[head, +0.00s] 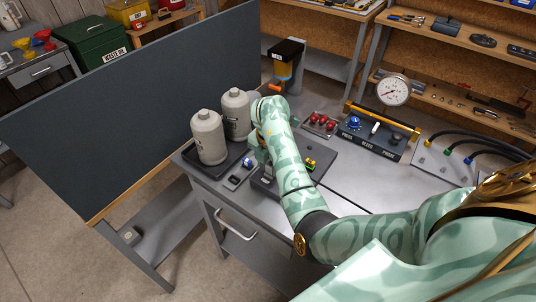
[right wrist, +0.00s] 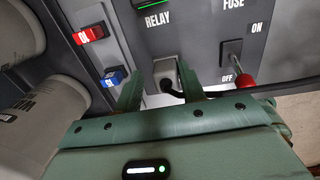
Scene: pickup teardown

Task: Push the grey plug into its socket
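The grey plug (right wrist: 165,72) with its black cable shows in the right wrist view, at the panel's light plate below the RELAY label. My right gripper (right wrist: 160,84) has one green finger on each side of it. A narrow gap shows between the plug and the left finger; the right finger is close to the plug. The gripper looks open around it. The socket is not clearly visible, so I cannot tell how deep the plug sits. In the head view my right gripper (head: 257,158) is over the bench and my arm hides the plug. My left gripper is out of view.
A red connector (right wrist: 90,34) and a blue connector (right wrist: 114,76) lie left of the panel. A red-tipped switch lever (right wrist: 241,76) is close on the right. Two grey bottles (head: 209,138) stand in a tray beside my gripper. A gauge box (head: 372,136) stands further right.

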